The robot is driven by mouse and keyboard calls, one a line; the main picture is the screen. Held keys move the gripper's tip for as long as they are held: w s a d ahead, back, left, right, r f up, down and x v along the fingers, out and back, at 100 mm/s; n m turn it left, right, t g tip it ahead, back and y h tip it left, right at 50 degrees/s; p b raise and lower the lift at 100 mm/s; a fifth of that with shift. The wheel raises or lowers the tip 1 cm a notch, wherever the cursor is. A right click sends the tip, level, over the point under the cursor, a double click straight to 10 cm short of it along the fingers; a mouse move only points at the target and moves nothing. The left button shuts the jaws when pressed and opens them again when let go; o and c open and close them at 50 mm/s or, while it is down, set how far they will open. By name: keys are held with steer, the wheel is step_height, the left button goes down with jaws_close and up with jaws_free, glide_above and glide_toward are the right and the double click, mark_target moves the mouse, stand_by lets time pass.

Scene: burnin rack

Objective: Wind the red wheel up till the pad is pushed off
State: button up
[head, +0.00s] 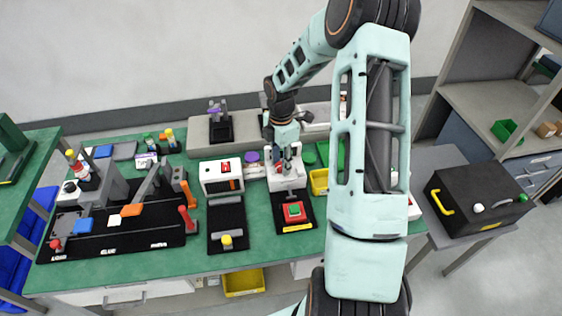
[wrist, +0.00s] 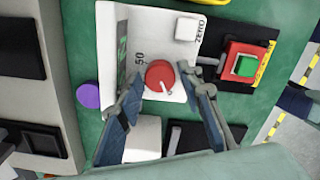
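The red wheel (wrist: 160,76) is a round knob with a white pointer mark, set on a white device (wrist: 112,28) marked "50" and "ZERO". My gripper (wrist: 160,74) is open, with one finger on each side of the wheel and small gaps showing. I cannot tell how far its tips are above the device's face. In the head view my gripper (head: 287,163) hangs over the white device (head: 288,183) and mostly hides the wheel. I cannot make out which part is the pad; a green display on the device is seen at a steep angle.
A red box with a green button (wrist: 246,66) stands close beside the device; it also shows in the head view (head: 294,212). A yellow bin (head: 319,181) stands to the right.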

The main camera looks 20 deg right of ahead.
steer(key=shift+c, duration=0.6)
steer(key=c, duration=0.8)
steer(key=shift+o, duration=0.2)
